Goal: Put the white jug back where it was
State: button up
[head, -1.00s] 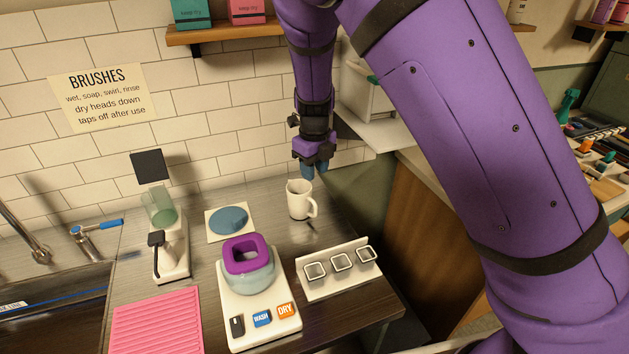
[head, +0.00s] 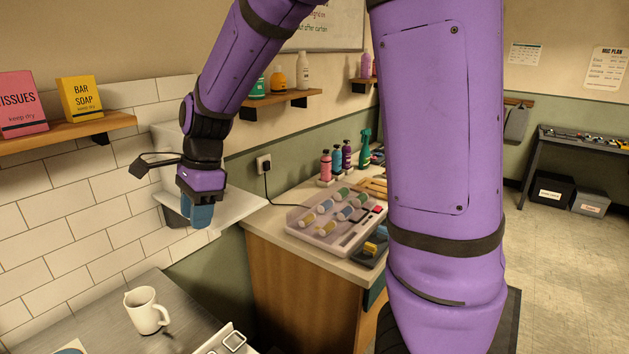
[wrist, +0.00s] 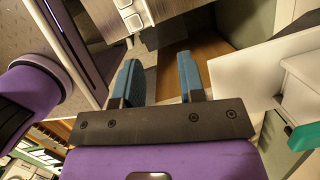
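The white jug (head: 147,310) stands upright on the dark grey counter (head: 95,335) at the lower left of the head view, with its handle toward the right. My gripper (head: 197,215) is above and to the right of the jug, apart from it, in front of a white wall shelf (head: 245,207). In the wrist view, my gripper (wrist: 158,80) has its two blue fingers wide apart with nothing between them. The jug does not show in the wrist view.
A white slotted rack (head: 232,341) stands on the counter near the jug. A wooden cabinet (head: 285,285) to the right carries a tray of rollers (head: 335,222) and several bottles. The white shelf also shows close beside my fingers in the wrist view (wrist: 238,80).

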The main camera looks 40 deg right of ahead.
jog(key=s+d+r+n+t+h, duration=0.1)
jog(key=s+d+r+n, duration=0.2)
jog(key=s+n, duration=0.3)
jog(key=s+d+r+n+t+h, duration=0.1)
jog(key=s+d+r+n+t, duration=0.1)
jog(key=s+n, duration=0.4)
jog(key=s+d+r+n+t+h, duration=0.1)
jog(key=s+d+r+n, duration=0.3)
jog(key=s, duration=0.6)
jog(key=shift+s+d+r+n+t, duration=0.15)
jog(key=shift+d+r+n+t, duration=0.2)
jog(key=shift+r+n, duration=0.55)
